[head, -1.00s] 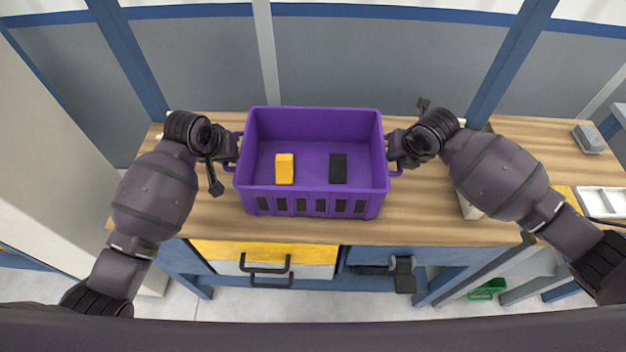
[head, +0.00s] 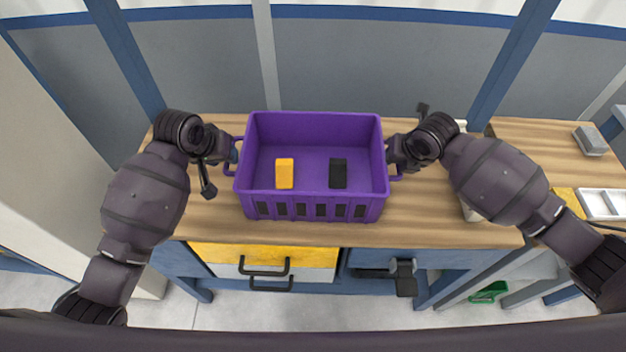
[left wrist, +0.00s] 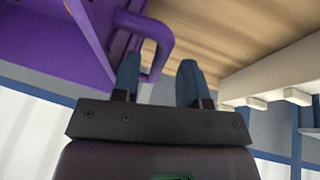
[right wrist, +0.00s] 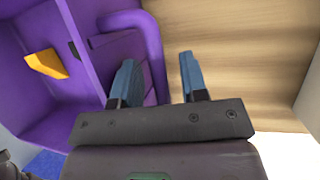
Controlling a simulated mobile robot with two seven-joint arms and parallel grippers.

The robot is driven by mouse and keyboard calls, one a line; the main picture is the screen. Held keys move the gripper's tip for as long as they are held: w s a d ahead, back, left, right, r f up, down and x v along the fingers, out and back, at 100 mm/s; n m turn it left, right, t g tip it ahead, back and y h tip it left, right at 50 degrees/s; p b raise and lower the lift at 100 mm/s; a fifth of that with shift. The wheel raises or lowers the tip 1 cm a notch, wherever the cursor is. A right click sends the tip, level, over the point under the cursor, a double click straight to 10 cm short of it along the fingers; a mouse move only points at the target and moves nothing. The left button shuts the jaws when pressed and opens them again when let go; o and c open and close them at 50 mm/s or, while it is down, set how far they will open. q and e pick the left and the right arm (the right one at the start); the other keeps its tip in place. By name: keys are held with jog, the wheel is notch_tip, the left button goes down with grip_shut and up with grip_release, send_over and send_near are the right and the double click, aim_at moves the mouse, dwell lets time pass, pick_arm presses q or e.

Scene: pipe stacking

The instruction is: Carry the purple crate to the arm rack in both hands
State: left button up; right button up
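The purple crate (head: 315,205) stands on the wooden workbench (head: 440,215). It holds a yellow block (head: 285,173) and a black block (head: 338,173). My left gripper (head: 232,152) is at the crate's left handle. In the left wrist view, my left gripper (left wrist: 158,82) is open, with the bar of the purple handle (left wrist: 160,45) showing between its spread fingers. My right gripper (head: 396,155) is at the right handle. In the right wrist view, my right gripper (right wrist: 158,80) is also open, with the handle bar (right wrist: 157,60) showing between its fingers. No arm rack is identifiable.
Under the bench are a yellow-fronted drawer (head: 230,254) and a green bin (head: 488,292) on the floor. A white tray (head: 600,203) and a grey box (head: 590,140) lie at the right. A grey panel wall (head: 390,70) stands behind the bench.

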jog(key=shift+r, duration=0.1)
pick_arm(q)
jog(key=v, duration=0.9)
pick_arm(e)
jog(key=v, duration=1.2)
pick_arm(q)
jog(key=shift+r, duration=0.1)
